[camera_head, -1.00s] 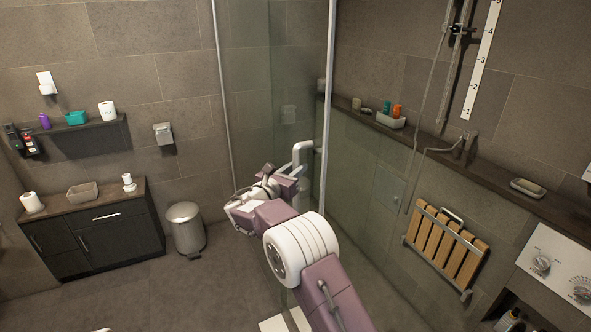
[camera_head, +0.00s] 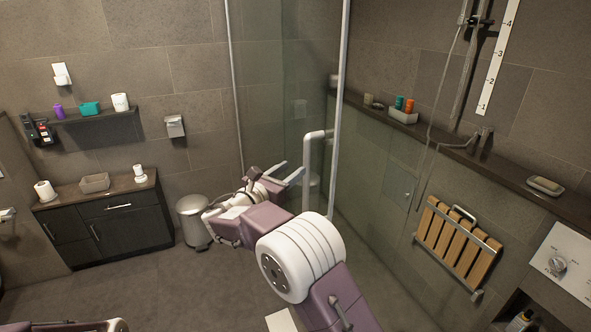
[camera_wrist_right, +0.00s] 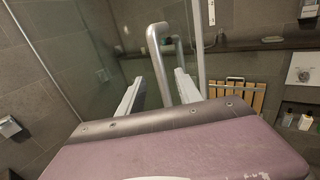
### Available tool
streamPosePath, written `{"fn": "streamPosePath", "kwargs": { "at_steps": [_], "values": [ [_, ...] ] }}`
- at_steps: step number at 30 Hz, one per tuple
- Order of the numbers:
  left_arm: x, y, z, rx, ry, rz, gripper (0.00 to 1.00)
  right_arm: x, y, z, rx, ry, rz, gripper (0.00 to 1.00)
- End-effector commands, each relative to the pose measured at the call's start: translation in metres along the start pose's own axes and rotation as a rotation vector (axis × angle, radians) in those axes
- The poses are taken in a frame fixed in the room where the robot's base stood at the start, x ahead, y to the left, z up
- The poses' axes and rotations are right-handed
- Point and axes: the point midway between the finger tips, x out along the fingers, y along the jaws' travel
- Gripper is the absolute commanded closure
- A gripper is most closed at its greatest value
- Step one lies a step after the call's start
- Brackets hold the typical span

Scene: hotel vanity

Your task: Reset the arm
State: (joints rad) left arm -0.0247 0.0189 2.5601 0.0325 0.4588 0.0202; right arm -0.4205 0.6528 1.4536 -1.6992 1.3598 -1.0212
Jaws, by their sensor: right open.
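My right gripper (camera_head: 287,172) is open and empty, with its two pale fingers pointing right and away from me. It is close to the grey bar handle (camera_head: 308,165) of the glass shower door. In the right wrist view the gripper (camera_wrist_right: 158,78) has its fingers apart, and the bent metal handle (camera_wrist_right: 155,50) shows between and beyond them. I cannot tell whether they touch. A purple and white part of my left arm shows at the bottom left edge of the head view; its gripper is not seen.
The glass panel (camera_head: 262,110) stands beside my right arm. A slatted wooden seat (camera_head: 455,243) hangs on the right wall below a ledge (camera_head: 470,160). A bin (camera_head: 194,222) and a dark cabinet (camera_head: 110,225) stand at the back left. The floor left of my right arm is clear.

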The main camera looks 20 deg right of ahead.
Motion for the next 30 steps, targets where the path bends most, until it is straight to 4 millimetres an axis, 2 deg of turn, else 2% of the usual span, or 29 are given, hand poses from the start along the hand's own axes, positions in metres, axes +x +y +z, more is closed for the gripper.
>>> {"fn": "streamPosePath", "kwargs": {
  "at_steps": [7, 9, 11, 12, 14, 15, 16, 18, 20, 21, 23, 24, 27, 30],
  "values": [
    [0.0, 0.0, 0.0, 0.0, 0.0, 0.0, 0.64, 0.004, -0.004, 0.001, 0.001, 0.0, -0.01, 0.59],
    [-0.001, 0.0, 0.0, 0.0, 0.0, 0.0, 0.64, 0.017, -0.019, 0.016, 0.031, -0.009, -0.044, 0.59],
    [-0.001, 0.0, 0.0, 0.0, 0.0, 0.0, 0.64, 0.033, -0.048, 0.038, 0.064, -0.017, -0.094, 0.59],
    [0.0, 0.0, 0.0, 0.0, 0.0, 0.0, 0.64, 0.042, -0.081, 0.036, 0.072, 0.021, -0.154, 0.59],
    [0.0, 0.0, 0.0, 0.0, 0.0, 0.0, 0.64, 0.046, -0.127, 0.011, 0.096, 0.148, -0.237, 0.59],
    [0.0, 0.0, 0.0, 0.0, 0.0, 0.0, 0.64, 0.042, -0.155, -0.013, 0.138, 0.245, -0.288, 0.59],
    [0.0, 0.0, 0.0, 0.0, 0.0, 0.0, 0.64, 0.036, -0.172, -0.032, 0.18, 0.319, -0.326, 0.59],
    [0.0, 0.0, 0.0, 0.0, 0.0, 0.0, 0.64, 0.013, -0.21, -0.078, 0.309, 0.491, -0.426, 0.59],
    [0.0, 0.0, 0.0, 0.0, 0.0, 0.0, 0.64, -0.017, -0.237, -0.117, 0.449, 0.633, -0.533, 0.59],
    [0.0, 0.0, 0.0, 0.0, 0.0, 0.0, 0.64, -0.041, -0.251, -0.143, 0.559, 0.722, -0.615, 0.59],
    [0.0, 0.0, 0.0, 0.0, 0.0, 0.0, 0.64, -0.083, -0.266, -0.178, 0.746, 0.842, -0.763, 0.59],
    [0.0, 0.0, 0.0, 0.0, 0.0, 0.0, 0.64, -0.113, -0.271, -0.198, 0.882, 0.906, -0.876, 0.59],
    [0.0, 0.0, 0.0, 0.0, 0.0, 0.0, 0.64, -0.181, -0.271, -0.236, 1.237, 0.991, -1.196, 0.59],
    [0.0, 0.0, 0.0, 0.0, 0.0, 0.0, 0.64, -0.219, -0.26, -0.257, 1.527, 0.957, -1.479, 0.59]
  ]
}}
